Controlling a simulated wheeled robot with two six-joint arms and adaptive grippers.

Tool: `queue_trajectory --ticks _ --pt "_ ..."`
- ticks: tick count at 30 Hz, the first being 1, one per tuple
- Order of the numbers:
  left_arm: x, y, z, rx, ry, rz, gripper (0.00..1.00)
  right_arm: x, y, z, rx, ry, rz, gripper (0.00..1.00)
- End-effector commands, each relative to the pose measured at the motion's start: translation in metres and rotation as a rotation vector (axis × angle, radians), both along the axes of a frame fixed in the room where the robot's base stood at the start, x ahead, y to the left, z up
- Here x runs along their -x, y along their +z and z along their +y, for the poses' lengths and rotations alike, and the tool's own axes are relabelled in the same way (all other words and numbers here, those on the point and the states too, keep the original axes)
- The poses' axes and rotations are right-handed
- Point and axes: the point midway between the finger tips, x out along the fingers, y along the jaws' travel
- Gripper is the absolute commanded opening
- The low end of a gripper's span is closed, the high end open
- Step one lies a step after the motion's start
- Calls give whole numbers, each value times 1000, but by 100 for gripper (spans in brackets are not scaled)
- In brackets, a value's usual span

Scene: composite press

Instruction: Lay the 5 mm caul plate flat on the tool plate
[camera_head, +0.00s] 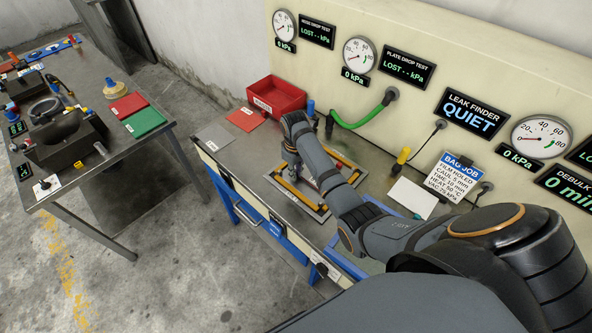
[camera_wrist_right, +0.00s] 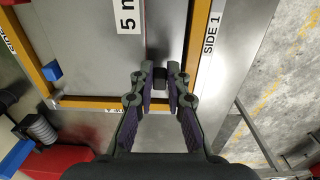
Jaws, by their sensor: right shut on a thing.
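The tool plate (camera_head: 325,212) lies on the bench and carries an orange frame (camera_head: 283,187). In the right wrist view, the tool plate (camera_wrist_right: 217,62) has a "SIDE 1" label and the orange frame (camera_wrist_right: 198,45) runs around the work area. The grey caul plate (camera_wrist_right: 85,60), with a partly cut-off "5 m" label, is within the frame's outline. My right gripper (camera_wrist_right: 160,80) is shut on a small dark block near one end of the frame, seemingly the caul plate's grip. Whether the plate touches the tool plate I cannot tell. My left gripper is out of view.
A red bin (camera_head: 276,97) stands at the back of the bench, near a red sheet (camera_head: 245,119) and a grey sheet (camera_head: 213,134). A green hose (camera_head: 362,119) runs from the wall panel. A white job card (camera_head: 452,181) stands at right. A second table (camera_head: 118,152) is at left.

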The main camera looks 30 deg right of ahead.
Motion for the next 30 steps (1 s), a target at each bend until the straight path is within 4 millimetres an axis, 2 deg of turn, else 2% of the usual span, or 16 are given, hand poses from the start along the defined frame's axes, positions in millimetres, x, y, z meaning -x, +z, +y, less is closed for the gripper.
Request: queue_trajectory --ticks 23,24,30 --pt "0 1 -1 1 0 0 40 -1 -3 0 0 0 -2 0" --pt "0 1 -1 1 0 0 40 -1 -3 0 0 0 -2 16" --pt "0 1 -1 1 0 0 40 -1 -3 0 0 0 -2 41"
